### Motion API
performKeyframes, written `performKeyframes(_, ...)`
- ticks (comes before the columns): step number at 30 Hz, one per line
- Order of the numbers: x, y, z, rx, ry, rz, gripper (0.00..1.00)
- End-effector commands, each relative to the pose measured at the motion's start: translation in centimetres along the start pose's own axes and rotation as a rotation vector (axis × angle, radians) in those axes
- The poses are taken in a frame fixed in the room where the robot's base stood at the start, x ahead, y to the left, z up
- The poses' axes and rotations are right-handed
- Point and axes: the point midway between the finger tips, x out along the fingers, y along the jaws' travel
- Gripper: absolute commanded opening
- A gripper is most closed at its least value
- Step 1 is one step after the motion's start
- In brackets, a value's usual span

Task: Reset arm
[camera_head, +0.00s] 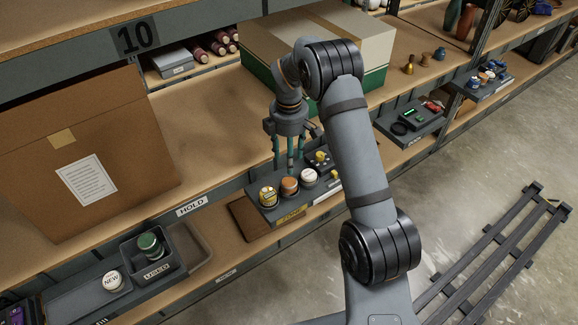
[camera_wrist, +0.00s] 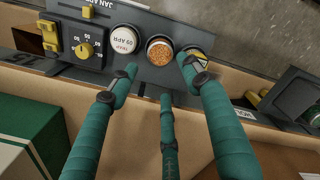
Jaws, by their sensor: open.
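My gripper (camera_head: 288,165) points down over a dark tray (camera_head: 262,205) at the shelf's front edge. Its teal-wrapped fingers are spread and hold nothing. In the wrist view, the fingers (camera_wrist: 163,88) reach toward a row of three round containers. One has a white top marked "09 APR" (camera_wrist: 124,40), one has an orange grainy top (camera_wrist: 160,51), and one is yellow and black (camera_wrist: 197,54), partly hidden by a finger. In the head view, the fingertips hang just behind the row; contact cannot be told. My arm is bent over the shelf front.
A dial unit (camera_wrist: 84,48) sits beside the white-topped container. A large green and tan box (camera_head: 330,45) stands behind my gripper. A cardboard box (camera_head: 120,150) is at left. A grey bin (camera_head: 168,262) holds a green-lidded jar. A dark slatted rack (camera_head: 500,245) lies on the floor at right.

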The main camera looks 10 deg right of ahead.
Motion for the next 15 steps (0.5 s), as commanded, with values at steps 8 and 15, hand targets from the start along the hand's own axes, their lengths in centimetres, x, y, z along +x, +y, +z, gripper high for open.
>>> performKeyframes(8,-0.7,-0.02,0.01,-0.001,-0.001,-0.001,0.48)
performKeyframes(15,-0.41,-0.05,0.01,-0.001,-0.001,-0.002,0.48)
